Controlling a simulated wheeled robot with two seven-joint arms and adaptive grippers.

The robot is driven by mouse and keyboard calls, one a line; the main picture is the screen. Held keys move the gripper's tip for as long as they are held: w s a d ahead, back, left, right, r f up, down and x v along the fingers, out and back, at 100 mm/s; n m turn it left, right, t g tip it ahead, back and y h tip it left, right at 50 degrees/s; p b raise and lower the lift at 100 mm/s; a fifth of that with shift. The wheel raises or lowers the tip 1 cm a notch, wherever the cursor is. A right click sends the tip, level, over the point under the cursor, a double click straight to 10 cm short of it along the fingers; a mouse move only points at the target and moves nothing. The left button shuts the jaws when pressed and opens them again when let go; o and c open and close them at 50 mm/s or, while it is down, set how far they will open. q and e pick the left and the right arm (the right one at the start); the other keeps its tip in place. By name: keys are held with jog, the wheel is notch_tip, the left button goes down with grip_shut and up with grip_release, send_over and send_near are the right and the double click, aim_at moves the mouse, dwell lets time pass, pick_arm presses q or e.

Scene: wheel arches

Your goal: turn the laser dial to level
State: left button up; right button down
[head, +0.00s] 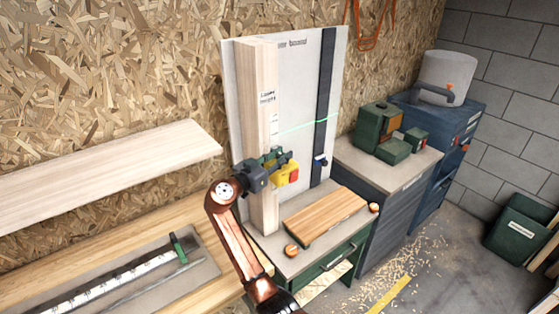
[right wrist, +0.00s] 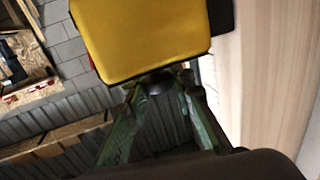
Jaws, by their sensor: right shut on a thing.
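The laser (head: 284,179), a yellow box with a red part, sits against the upright pale wooden post in the head view. Its yellow body (right wrist: 140,35) fills the top of the right wrist view. My right gripper (head: 275,158) is at the top of the laser. In the right wrist view its two green fingers are closed around the dark dial (right wrist: 156,84) on the yellow body. The dial's markings are hidden. A thin green laser line (head: 308,125) crosses the white board (head: 300,85) and slopes up to the right. My left gripper is not in view.
The post (head: 257,100) stands close beside my right gripper. Below is a green cabinet (head: 310,260) with a wooden board (head: 325,215) and small round wooden pieces on top. A wooden shelf (head: 110,170) and a bench with a ruler (head: 115,285) are on the left.

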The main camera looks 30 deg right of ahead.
jog(key=shift+r, duration=0.1)
dwell(0.4)
jog(key=c, duration=1.7)
grip_release()
jog(key=shift+d, duration=0.1)
jog(key=shift+o, duration=0.4)
jog(key=v, duration=1.2)
